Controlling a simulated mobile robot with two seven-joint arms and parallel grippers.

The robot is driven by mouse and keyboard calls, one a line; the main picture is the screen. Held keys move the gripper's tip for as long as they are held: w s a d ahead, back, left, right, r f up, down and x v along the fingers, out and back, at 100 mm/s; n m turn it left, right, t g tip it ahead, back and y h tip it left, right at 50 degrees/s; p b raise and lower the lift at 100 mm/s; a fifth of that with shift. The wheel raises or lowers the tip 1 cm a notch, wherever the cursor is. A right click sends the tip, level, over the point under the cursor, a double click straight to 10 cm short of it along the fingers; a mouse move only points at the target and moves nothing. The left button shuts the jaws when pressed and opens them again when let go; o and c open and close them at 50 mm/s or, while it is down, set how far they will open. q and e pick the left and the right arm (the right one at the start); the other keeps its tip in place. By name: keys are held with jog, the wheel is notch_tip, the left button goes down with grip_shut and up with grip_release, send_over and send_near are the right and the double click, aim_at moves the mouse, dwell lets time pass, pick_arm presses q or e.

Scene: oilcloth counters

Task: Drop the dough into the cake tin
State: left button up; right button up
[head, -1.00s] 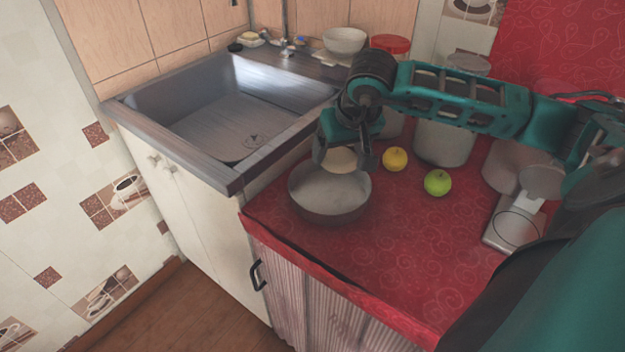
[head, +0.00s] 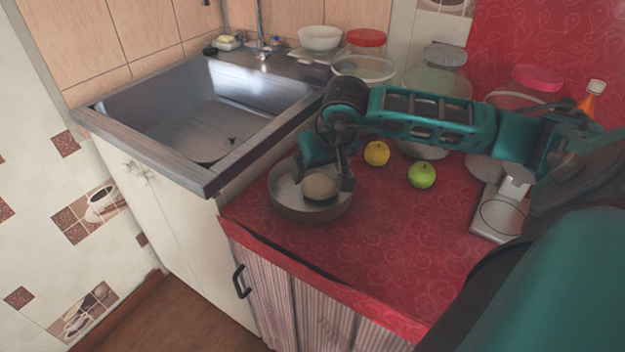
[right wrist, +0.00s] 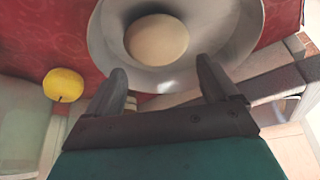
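The dough (head: 319,188) is a pale, round lump lying inside the cake tin. It also shows in the right wrist view (right wrist: 157,41), just beyond my fingertips and inside the rim. The cake tin (head: 307,211) is a round grey metal pan on the red counter, close to the sink; its wall shows in the right wrist view (right wrist: 103,35). My right gripper (head: 326,182) is over the tin. In the right wrist view (right wrist: 160,80) its fingers are spread wide with nothing between them. My left gripper is in neither view.
A yellow fruit (head: 376,153) and a green apple (head: 421,175) lie right of the tin. A kitchen scale (head: 500,215) and several jars stand farther right and behind. The sink (head: 205,120) is at left. The counter's front is clear.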

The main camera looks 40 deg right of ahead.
jog(key=shift+o, duration=1)
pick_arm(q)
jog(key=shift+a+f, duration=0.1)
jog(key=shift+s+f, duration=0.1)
pick_arm(e)
jog(key=shift+r, duration=0.2)
pick_arm(q)
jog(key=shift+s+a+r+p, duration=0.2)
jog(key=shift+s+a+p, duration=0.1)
jog(key=shift+p, duration=0.5)
pick_arm(e)
jog(key=v, duration=1.2)
jog(key=shift+s+r, duration=0.2)
jog(key=shift+r, duration=0.05)
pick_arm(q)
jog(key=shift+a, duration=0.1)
pick_arm(e)
jog(key=shift+s+a+f, duration=0.1)
jog(key=shift+a, duration=0.05)
